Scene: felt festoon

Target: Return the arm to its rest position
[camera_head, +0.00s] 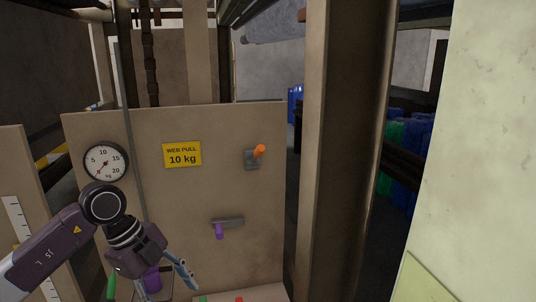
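My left arm comes in from the lower left, in front of a tan upright panel (110,130). My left gripper (167,287) points down near the panel's lower part, its fingers spread apart. A purple thing (152,279) shows between or behind the fingers; I cannot tell whether they touch it. The gripper is below and left of a grey bar with a purple knob (219,231), and apart from it. An orange-tipped lever (259,151) sits higher on the panel. My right gripper is out of view.
A round dial gauge (105,162) and a yellow "WEB PULL 10 kg" sign (182,154) are on the panel. A thick tan post (340,150) stands right of it, and a pale wall (480,120) fills the far right.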

